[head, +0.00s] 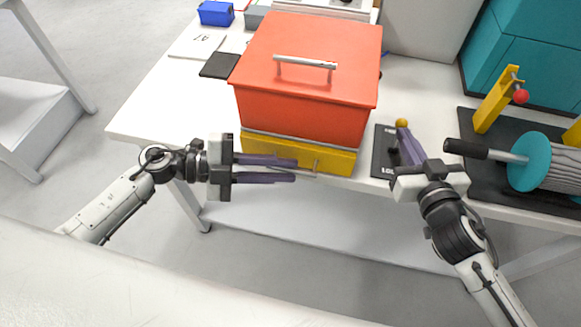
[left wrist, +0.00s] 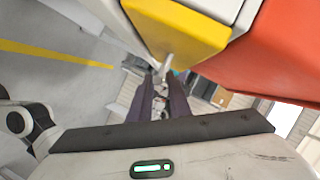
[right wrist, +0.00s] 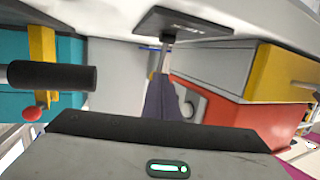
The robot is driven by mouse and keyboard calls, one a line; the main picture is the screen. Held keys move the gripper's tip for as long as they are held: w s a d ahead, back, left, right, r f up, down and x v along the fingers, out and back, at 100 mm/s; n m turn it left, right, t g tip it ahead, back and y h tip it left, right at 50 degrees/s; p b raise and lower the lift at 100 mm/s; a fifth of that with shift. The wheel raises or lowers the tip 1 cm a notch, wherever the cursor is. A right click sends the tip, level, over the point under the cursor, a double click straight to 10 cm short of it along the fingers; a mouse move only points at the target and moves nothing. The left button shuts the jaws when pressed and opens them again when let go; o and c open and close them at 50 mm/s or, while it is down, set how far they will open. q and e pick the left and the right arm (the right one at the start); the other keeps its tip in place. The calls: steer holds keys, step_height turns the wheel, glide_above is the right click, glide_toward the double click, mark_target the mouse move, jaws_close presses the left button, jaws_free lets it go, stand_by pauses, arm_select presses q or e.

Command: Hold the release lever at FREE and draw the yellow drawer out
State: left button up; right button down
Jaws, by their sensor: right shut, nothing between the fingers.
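The yellow drawer (head: 285,151) sits under the red box and looks shut. Its metal handle (head: 316,166) juts from the front and also shows in the left wrist view (left wrist: 167,64). My left gripper (head: 296,170) is open at the handle, its purple fingers spaced apart with the handle end at their tips; contact is unclear. The release lever's yellow knob (head: 402,122) shows at the far end of the black plate (head: 382,150). My right gripper (head: 405,138) is shut and empty beside the lever; its fingers hide much of it. I cannot read FREE.
The red box (head: 310,85) with a top handle stands on the white table (head: 135,110). To the right, a reel with a teal flange (head: 527,162) and black crank grip (head: 466,149) is close to my right gripper. A blue bin (head: 216,13) stands at the back left.

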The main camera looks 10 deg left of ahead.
arm_select(q)
steer(key=shift+x, duration=1.1)
jaws_close()
steer(key=s, duration=0.5)
jaws_free()
